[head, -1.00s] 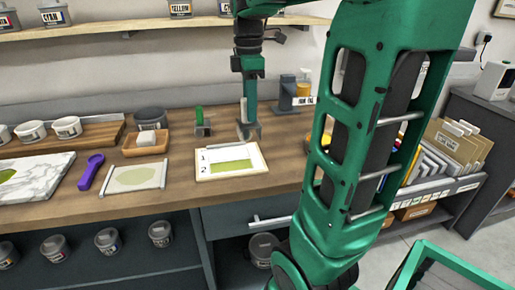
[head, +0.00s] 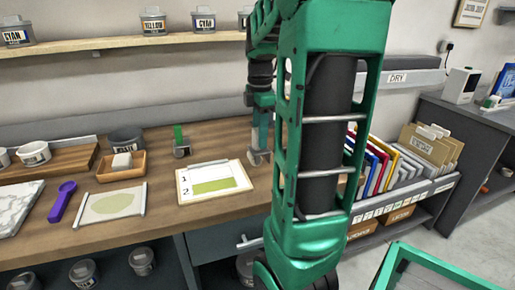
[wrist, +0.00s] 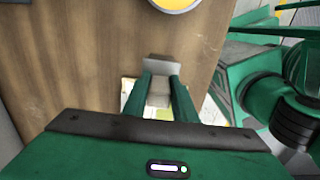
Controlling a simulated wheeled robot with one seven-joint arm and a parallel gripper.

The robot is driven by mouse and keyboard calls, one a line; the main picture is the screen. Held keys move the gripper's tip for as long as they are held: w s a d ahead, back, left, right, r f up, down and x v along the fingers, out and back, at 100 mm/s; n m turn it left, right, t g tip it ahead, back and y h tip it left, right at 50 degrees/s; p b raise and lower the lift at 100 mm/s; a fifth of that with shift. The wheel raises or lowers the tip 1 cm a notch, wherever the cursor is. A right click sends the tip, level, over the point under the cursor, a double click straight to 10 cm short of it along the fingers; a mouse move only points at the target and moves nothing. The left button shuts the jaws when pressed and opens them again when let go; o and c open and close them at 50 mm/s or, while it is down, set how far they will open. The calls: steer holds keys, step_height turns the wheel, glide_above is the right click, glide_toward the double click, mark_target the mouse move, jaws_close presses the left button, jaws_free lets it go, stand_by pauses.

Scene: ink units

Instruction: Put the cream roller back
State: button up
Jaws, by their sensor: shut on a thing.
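My gripper (head: 259,157) is low over the wooden counter, just right of the numbered card, partly hidden by my own arm in the head view. In the wrist view its two green fingers (wrist: 160,92) are shut on a pale grey-cream thing, which looks like the cream roller (wrist: 158,88). A wider grey part of it shows beyond the fingertips. I cannot tell whether it touches the counter. A green-handled roller (head: 181,142) stands upright on the counter to the left, apart from my gripper.
The card (head: 236,170) marked 1 and 2 lies left of my gripper. A tan tray (head: 108,174), a pale sheet (head: 90,218) and a purple spoon (head: 62,203) lie farther left. A round yellow thing (wrist: 176,3) is at the wrist view's top. Coloured folders (head: 375,170) stand right.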

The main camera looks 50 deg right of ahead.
steer(key=shift+s+d+f, duration=0.1)
steer(key=shift+f, duration=1.95)
steer(key=shift+f, duration=0.3)
steer(key=o, duration=1.1)
steer(key=shift+f, duration=0.15)
steer(key=shift+c, duration=0.2)
step_height(320, 180, up, 13)
steer(key=shift+f, duration=0.15)
steer(key=s+a+f+m, duration=1.3)
steer(key=a+m, duration=0.3)
steer(key=m, duration=0.2)
steer(key=shift+s+a+f, duration=0.35)
steer(key=shift+s+f, duration=0.05)
steer(key=shift+f, duration=0.2)
